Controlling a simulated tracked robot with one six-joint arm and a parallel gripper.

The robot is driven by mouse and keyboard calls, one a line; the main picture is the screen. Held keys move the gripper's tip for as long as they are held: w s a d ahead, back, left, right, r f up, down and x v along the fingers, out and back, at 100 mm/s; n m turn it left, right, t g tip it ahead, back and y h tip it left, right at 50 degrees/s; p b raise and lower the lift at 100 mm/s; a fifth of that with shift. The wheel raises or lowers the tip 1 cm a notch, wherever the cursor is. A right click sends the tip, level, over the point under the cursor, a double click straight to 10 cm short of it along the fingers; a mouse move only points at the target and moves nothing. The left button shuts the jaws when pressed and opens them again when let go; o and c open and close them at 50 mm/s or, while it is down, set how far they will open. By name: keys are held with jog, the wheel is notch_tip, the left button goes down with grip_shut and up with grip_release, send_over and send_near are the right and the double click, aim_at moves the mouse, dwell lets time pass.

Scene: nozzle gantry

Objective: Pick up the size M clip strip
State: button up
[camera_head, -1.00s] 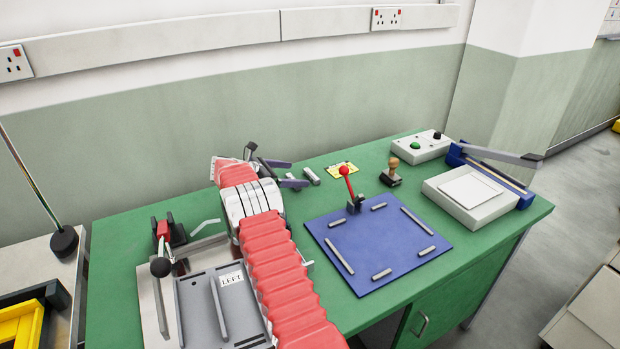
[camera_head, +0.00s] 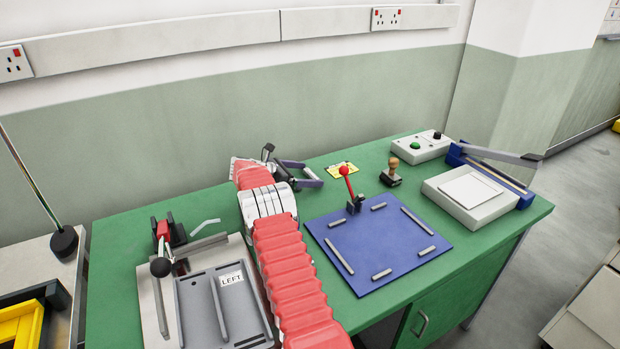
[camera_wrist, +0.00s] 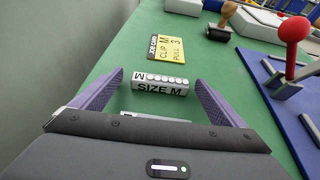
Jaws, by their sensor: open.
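The size M clip strip (camera_wrist: 160,83) is a small pale grey bar marked "SIZE M", lying on the green bench in the wrist view. My gripper (camera_wrist: 158,88) is open, with one purple finger on each side of the strip. I cannot tell whether the fingers touch it. The yellow card (camera_wrist: 170,49), reading "CLIP M PULL 3", lies just beyond the strip.
A blue plate (camera_head: 380,245) with grey bars and a red-knobbed lever (camera_head: 348,182) lies to the right. A wooden-handled stamp (camera_head: 391,172) stands behind it. A grey tray marked "LEFT" (camera_head: 200,305) is on the left. The wall is close behind the bench.

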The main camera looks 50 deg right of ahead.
jog(key=shift+c, duration=0.5)
jog(key=c, duration=1)
notch_tip(320, 180, up, 10)
jog(key=shift+r, duration=0.1)
dwell(0.4)
